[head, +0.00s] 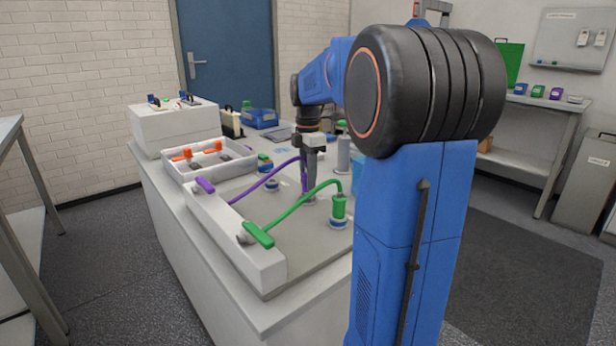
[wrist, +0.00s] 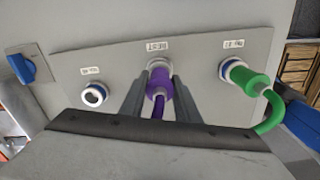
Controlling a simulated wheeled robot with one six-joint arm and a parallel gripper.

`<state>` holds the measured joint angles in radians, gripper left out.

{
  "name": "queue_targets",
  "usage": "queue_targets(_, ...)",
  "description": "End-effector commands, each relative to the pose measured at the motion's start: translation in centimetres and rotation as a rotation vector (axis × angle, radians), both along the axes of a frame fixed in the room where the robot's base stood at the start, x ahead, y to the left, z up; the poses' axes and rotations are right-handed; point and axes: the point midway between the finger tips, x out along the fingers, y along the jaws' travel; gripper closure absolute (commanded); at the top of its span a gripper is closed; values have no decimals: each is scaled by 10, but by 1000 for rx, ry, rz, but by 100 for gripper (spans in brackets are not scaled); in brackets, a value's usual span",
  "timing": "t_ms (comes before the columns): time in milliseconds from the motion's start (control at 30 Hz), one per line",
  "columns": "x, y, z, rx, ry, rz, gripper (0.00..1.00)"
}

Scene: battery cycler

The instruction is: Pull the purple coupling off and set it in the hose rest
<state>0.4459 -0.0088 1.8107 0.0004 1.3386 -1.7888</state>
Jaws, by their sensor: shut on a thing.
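The purple coupling (wrist: 159,84) is between the two fingers of my gripper (wrist: 161,92) in the wrist view. It is at the hose rest (wrist: 158,64), the middle fitting, labelled REST. The coupling's front lies against or inside the rest's pale ring; I cannot tell how deep it sits. My gripper is shut on the coupling. In the head view my gripper (head: 309,188) points down at the panel and hides most of the coupling. The purple hose (head: 265,178) arcs from the white block to it. The left port (wrist: 94,94), with a blue ring, is empty.
A green coupling (wrist: 243,76) sits on the right port; its green hose (head: 295,205) arcs close to my gripper. A blue knob (wrist: 28,69) is at the panel's far left. A tray (head: 211,168) with orange-handled items and a white box (head: 175,125) stand behind.

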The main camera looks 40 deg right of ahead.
Motion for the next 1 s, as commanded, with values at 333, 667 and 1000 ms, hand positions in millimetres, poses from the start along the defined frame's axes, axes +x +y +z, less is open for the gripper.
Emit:
queue_targets(333, 0, 0, -2, 0, -1, 0, 100)
queue_targets(667, 0, 0, -5, 0, 0, 0, 100)
queue_targets(1000, 0, 0, -10, 0, -1, 0, 100)
